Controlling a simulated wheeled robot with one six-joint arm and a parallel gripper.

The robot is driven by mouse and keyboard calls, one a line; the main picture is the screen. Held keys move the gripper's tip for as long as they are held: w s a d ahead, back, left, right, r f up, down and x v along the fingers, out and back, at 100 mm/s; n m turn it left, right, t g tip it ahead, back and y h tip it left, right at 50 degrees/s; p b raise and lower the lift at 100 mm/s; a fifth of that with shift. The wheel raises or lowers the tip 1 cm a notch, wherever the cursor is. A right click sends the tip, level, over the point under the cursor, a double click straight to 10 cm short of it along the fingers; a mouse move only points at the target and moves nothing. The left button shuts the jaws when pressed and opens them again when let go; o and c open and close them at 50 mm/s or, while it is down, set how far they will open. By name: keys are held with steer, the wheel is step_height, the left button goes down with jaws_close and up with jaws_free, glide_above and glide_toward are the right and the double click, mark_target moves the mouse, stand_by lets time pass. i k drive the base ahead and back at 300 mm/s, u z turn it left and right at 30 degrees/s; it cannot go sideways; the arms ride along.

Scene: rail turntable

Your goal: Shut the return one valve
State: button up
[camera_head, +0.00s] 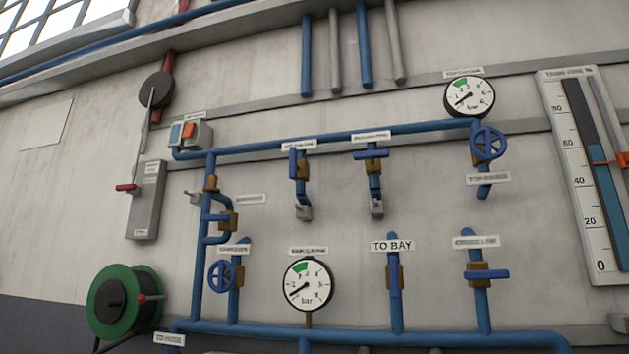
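The label for return one is too small and blurred to read, so I cannot tell for sure which valve it is. On the upper pipe, a left valve (300,169) has its blue lever upright, along its pipe. The valve to its right (372,163) has its blue lever crosswise. On the lower run, the TO BAY valve (395,276) has its lever along the pipe, and the far right valve (480,274) has its lever crosswise. A small valve on the left branch (226,220) has a lever that looks crosswise. My gripper is not in view.
Blue handwheels sit at upper right (488,144) and lower left (222,276). Gauges (470,97) and (308,284) flank the valves. A green hose reel (123,302), a switch box (192,134) and a level scale (585,175) are on the wall.

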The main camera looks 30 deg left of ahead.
mark_target(294, 166)
steer(key=u, duration=1.1)
steer(key=k, duration=0.45)
steer(key=u, duration=1.1)
steer(key=i, duration=1.45)
steer(key=z, duration=0.45)
